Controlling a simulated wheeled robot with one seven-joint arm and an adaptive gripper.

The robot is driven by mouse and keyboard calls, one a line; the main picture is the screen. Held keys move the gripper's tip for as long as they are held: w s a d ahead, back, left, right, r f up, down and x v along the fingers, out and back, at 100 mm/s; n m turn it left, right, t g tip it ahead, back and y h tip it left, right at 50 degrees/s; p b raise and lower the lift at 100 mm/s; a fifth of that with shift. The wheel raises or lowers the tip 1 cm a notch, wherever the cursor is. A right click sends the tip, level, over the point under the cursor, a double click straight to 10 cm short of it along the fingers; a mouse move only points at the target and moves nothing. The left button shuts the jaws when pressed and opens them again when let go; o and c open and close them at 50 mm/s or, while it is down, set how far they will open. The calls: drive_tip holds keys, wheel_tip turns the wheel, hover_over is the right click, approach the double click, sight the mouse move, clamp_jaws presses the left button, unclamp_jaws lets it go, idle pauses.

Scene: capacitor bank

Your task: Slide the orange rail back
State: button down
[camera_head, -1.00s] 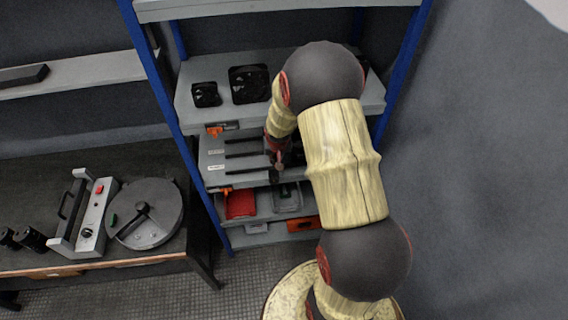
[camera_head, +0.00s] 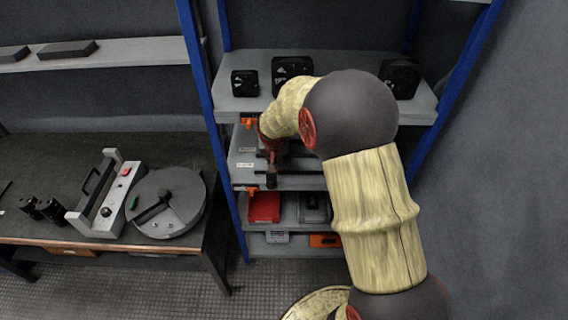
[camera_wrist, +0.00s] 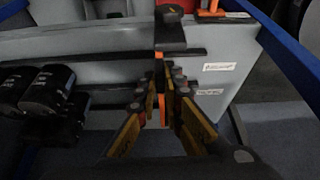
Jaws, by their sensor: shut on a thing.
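A narrow orange strip, which I take for the orange rail (camera_wrist: 163,109), shows between my gripper's fingers in the wrist view. A dark upright piece with a block on top (camera_wrist: 170,30) stands just beyond them. My gripper (camera_wrist: 172,92) is shut on the rail; its fingers hide much of it. In the head view my gripper (camera_head: 271,174) is at the front of the middle shelf (camera_head: 243,178), near its left end. There the rail itself cannot be made out behind my arm.
Black fans (camera_head: 292,74) stand on the shelf above. A red bin (camera_head: 264,207) is below. Blue rack posts (camera_head: 228,170) bound the sides. A workbench (camera_head: 150,146) stands at left.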

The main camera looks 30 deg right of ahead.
drive_tip(key=shift+w+a, duration=0.2)
drive_tip(key=shift+a, duration=0.1)
drive_tip(key=c, duration=1.9)
unclamp_jaws()
drive_tip(key=shift+r, duration=0.15)
drive_tip(key=v, duration=1.1)
drive_tip(key=shift+s+r, duration=0.2)
drive_tip(key=shift+r, duration=0.1)
